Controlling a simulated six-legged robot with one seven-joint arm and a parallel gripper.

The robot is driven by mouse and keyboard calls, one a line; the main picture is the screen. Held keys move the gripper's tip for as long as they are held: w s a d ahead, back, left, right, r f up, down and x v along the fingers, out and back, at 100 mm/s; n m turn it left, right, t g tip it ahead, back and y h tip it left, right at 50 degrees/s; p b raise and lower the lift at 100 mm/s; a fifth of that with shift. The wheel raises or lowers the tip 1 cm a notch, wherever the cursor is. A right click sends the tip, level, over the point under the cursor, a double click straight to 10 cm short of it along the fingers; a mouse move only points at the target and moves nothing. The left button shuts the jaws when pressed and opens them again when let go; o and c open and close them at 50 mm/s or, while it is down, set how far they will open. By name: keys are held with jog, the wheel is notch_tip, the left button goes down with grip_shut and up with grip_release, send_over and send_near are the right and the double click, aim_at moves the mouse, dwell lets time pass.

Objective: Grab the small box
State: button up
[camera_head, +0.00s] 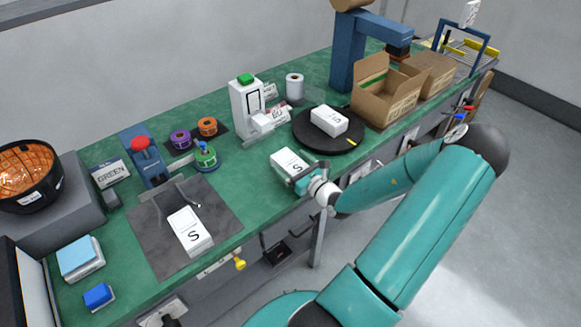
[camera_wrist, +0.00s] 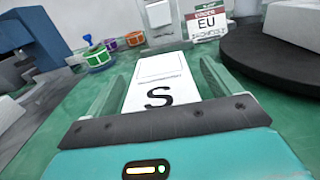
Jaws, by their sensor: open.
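A small white box marked S (camera_head: 286,160) lies flat on the green bench. My gripper (camera_head: 297,171) is at its near end. In the wrist view the box (camera_wrist: 160,80) lies between the two fingers of my open gripper (camera_wrist: 155,78), one finger along each side. A gap of green shows beside the left finger; whether the right finger touches cannot be told. A second white box marked S (camera_head: 190,232) lies on the grey mat at left. A third white box (camera_head: 329,121) lies on the black turntable (camera_head: 343,141).
A white labelling device (camera_head: 246,108) and an EU card (camera_wrist: 206,21) stand behind the box. The turntable edge (camera_wrist: 262,70) is close on the right. Tape rolls (camera_head: 207,127), a blue press (camera_head: 143,158) and open cartons (camera_head: 386,95) stand further off.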

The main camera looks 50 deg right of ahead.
jog(key=c, duration=1.1)
jog(key=shift+c, duration=0.2)
jog(key=shift+r, duration=0.15)
